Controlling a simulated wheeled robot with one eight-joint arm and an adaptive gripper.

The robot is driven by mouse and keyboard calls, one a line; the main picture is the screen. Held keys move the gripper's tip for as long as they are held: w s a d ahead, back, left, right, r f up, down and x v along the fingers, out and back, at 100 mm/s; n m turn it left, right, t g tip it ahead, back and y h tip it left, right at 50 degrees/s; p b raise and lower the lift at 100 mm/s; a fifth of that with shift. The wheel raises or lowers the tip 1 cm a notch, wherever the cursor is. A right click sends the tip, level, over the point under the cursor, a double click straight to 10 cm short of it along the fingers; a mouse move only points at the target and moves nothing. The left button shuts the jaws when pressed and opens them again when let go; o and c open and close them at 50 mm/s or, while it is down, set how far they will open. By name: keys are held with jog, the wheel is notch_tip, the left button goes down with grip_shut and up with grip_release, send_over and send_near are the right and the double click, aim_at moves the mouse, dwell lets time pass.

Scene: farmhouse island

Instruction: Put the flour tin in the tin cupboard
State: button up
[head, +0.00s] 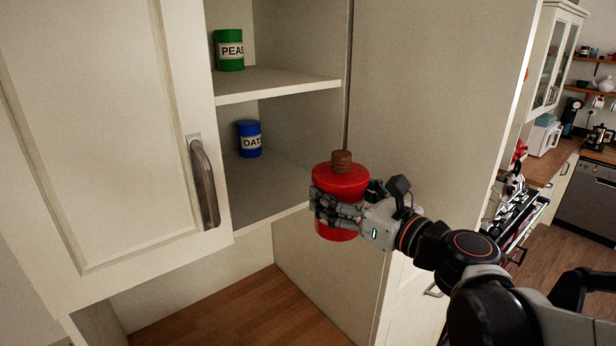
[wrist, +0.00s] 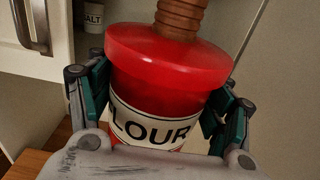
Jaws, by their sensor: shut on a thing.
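The flour tin (head: 340,182) is red with a wooden knob on its lid. In the wrist view the tin (wrist: 165,62) shows a white label reading "LOUR". My gripper (head: 338,207) is shut around its middle and holds it upright, in front of the cupboard's right side panel. The tin cupboard (head: 278,84) is cream, with its right half open and shelves showing. A green peas tin (head: 229,50) stands on the upper shelf. A blue oats tin (head: 249,139) stands on the shelf below.
The cupboard's left door (head: 95,130) has a metal handle (head: 204,182). A wooden worktop (head: 240,315) lies below. The lower shelf (head: 265,192) has free room right of the oats tin. In the wrist view a white salt tin (wrist: 93,17) stands behind the door's edge.

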jog(key=shift+w+a+f, duration=0.15)
jog(key=shift+w+a, duration=0.2)
jog(key=shift+w, duration=0.1)
jog(key=shift+f+b+x, duration=0.3)
jog(key=shift+b+x, duration=0.95)
jog(key=shift+x, duration=2.3)
jog(key=shift+f+b+x, duration=0.3)
jog(key=shift+b+x, duration=0.9)
jog(key=shift+x, duration=2.35)
jog(key=shift+f+b+x, duration=0.3)
jog(key=shift+b+x, duration=0.95)
jog(key=shift+x, duration=2.3)
jog(key=shift+f+b, duration=0.45)
jog(key=shift+f, duration=0.15)
jog(key=o, duration=2.2)
jog(key=shift+c, duration=0.2)
jog(key=shift+s, duration=0.1)
jog(key=v, duration=1.2)
